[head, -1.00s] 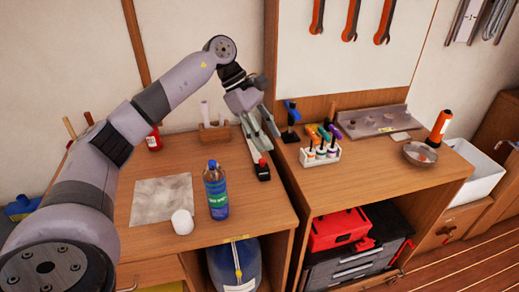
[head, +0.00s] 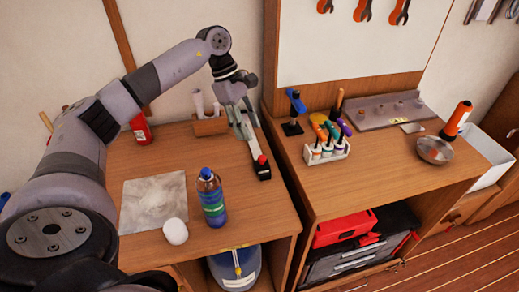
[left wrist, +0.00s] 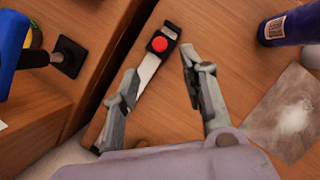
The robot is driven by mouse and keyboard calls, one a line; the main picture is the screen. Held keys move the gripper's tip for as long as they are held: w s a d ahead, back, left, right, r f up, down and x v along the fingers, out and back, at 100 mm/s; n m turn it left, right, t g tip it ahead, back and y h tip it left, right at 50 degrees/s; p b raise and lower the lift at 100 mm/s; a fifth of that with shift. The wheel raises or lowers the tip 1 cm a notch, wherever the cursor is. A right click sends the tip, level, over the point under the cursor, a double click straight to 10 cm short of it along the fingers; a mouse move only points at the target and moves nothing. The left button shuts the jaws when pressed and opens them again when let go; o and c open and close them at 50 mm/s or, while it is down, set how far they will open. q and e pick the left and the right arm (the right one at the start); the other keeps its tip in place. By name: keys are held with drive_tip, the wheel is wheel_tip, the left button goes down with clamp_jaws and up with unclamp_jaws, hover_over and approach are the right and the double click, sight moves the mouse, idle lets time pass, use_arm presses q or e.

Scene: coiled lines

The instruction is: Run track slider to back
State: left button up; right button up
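The track (head: 248,139) is a narrow silver strip on the left wooden bench, running front to back. Its black slider with a red knob (head: 262,160) sits at the front end. In the left wrist view the red knob (left wrist: 159,44) shows at the top, and the bare track (left wrist: 147,71) runs down to the lower left. My left gripper (head: 243,120) is above the back part of the track. Its open fingers (left wrist: 159,64) are on either side of the strip, apart from the knob, with nothing between them gripped. The track's back end is partly hidden by a finger. My right gripper is not in view.
A wooden holder (head: 209,125) stands behind. The right bench holds a blue-topped stand (head: 293,113) and a marker rack (head: 327,152).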

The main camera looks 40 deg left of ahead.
sight(261, 157)
use_arm(q)
drive_tip(key=p+x, duration=0.1)
drive_tip(key=x, duration=0.6)
drive_tip(key=shift+d+f, duration=0.25)
drive_tip(key=shift+f, duration=0.1)
drive_tip(key=shift+d+f, duration=0.15)
drive_tip(key=shift+f, duration=0.5)
drive_tip(key=shift+d, duration=0.1)
drive_tip(key=shift+c, duration=0.3)
drive_tip(key=c, duration=0.4)
clamp_jaws()
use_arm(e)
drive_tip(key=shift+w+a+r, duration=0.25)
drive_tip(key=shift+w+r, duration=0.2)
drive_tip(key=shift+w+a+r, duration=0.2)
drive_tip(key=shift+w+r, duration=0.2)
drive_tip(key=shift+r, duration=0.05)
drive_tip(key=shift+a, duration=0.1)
